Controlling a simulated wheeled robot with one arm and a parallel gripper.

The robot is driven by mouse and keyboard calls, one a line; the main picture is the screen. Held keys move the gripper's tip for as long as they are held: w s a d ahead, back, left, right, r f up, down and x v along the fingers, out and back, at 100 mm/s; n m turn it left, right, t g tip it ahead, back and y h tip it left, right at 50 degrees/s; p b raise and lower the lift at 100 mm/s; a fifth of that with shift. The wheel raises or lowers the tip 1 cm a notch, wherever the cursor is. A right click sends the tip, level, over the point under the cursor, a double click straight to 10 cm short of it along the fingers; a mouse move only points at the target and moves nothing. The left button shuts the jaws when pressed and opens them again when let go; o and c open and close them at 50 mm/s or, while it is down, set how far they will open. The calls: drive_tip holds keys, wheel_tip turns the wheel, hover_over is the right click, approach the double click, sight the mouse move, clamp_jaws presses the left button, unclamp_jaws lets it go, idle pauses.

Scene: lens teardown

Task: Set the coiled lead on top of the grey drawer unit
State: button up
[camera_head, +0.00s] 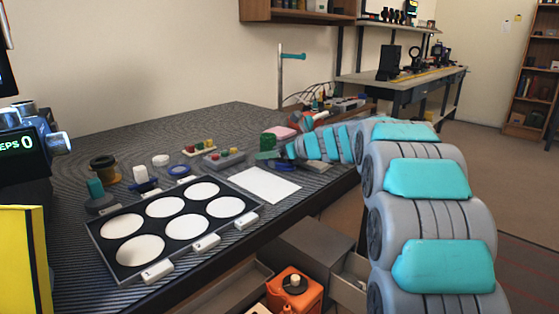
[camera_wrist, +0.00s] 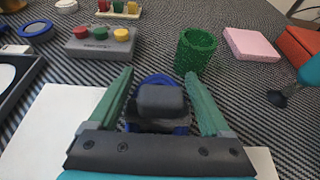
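In the wrist view, a blue loop with a dark grey block on it (camera_wrist: 160,98), apparently the coiled lead, lies on the ribbed bench top between my gripper's green fingers (camera_wrist: 160,95). The fingers are spread, one on each side of the block. I cannot tell whether either touches it. A grey box-shaped unit (camera_head: 312,238), apparently the drawer unit, stands below the bench's front edge, partly behind my arm.
A green cup (camera_wrist: 196,50) and a pink block (camera_wrist: 250,43) stand just beyond my gripper. A grey box with coloured buttons (camera_wrist: 102,42) is to the left. A white sheet (camera_head: 265,185) and a lens tray (camera_head: 112,265) lie nearer. An orange object (camera_head: 294,290) is below the bench.

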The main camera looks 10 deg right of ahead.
drive_tip(key=c, duration=1.2)
drive_tip(key=shift+r, duration=0.1)
